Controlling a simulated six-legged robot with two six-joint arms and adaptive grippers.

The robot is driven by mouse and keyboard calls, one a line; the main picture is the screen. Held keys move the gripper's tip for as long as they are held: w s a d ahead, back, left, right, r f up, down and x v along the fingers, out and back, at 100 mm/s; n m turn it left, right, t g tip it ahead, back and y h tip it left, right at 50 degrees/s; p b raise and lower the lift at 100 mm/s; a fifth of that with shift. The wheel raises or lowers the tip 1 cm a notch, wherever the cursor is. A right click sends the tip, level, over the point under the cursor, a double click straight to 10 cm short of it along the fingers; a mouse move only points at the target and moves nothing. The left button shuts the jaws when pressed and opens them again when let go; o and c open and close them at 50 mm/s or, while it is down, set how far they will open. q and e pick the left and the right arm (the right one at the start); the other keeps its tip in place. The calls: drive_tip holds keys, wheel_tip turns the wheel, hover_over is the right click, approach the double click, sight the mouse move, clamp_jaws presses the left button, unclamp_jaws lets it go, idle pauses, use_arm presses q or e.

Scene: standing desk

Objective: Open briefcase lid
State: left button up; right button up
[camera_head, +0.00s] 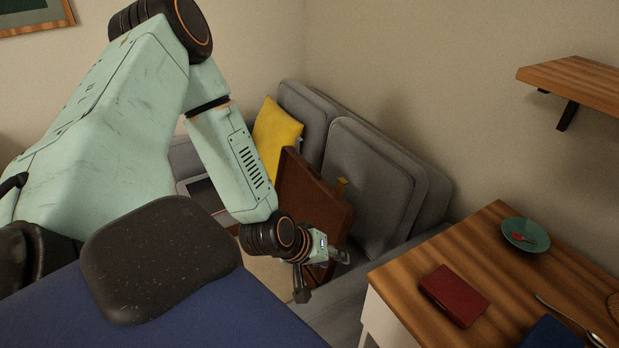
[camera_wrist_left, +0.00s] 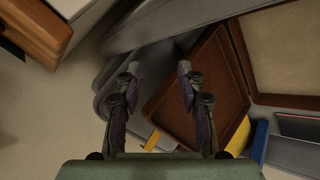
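The brown briefcase stands on the grey sofa with its lid (camera_head: 312,190) raised and leaning back toward the sofa cushions. The inside of the lid (camera_wrist_left: 190,95) also shows in the left wrist view, with the beige-lined base (camera_wrist_left: 285,50) beside it. In the head view, my arm and gripper hide much of the base. A small yellow piece (camera_head: 341,186) shows at the lid's edge. My left gripper (camera_head: 322,275) is in front of the lid's lower right part. In the left wrist view its fingers (camera_wrist_left: 158,72) are apart with nothing held between them. My right gripper is in neither view.
Grey cushions (camera_head: 370,185) and a yellow pillow (camera_head: 275,135) are behind the briefcase. A wooden table (camera_head: 395,275) at the right carries a red book-like object (camera_head: 454,294) and a teal plate (camera_head: 525,234). A wooden shelf (camera_head: 580,80) is on the wall.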

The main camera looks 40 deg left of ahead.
use_arm(q)
drive_tip(key=w+a+r+n+t+y+b, duration=0.1)
drive_tip(key=w+a+r+n+t, duration=0.15)
drive_tip(key=w+a, duration=0.2)
drive_tip(key=w+a+r+n+t+y+b, duration=0.1)
drive_tip(key=w+a+n+t, duration=0.15)
drive_tip(key=a, duration=0.35)
drive_tip(key=n+t+y, duration=0.2)
drive_tip(key=n+t, duration=0.1)
drive_tip(key=n, duration=0.1)
approach(313, 171)
drive_tip(key=shift+n+h, duration=0.4)
drive_tip(key=shift+n, duration=0.2)
drive_tip(key=b+x, duration=0.6)
drive_tip(key=b, duration=0.1)
drive_tip(key=shift+w+a+f+b, duration=0.1)
drive_tip(key=shift+a+f+b, duration=0.1)
drive_tip(key=shift+b, duration=0.15)
drive_tip(key=shift+b+x, duration=0.75)
drive_tip(key=shift+x, duration=0.05)
drive_tip(key=shift+r, duration=0.15)
drive_tip(key=shift+w, duration=0.1)
drive_tip(key=shift+c, duration=0.2)
drive_tip(key=c, duration=0.8)
drive_tip(key=shift+r, duration=0.1)
clamp_jaws()
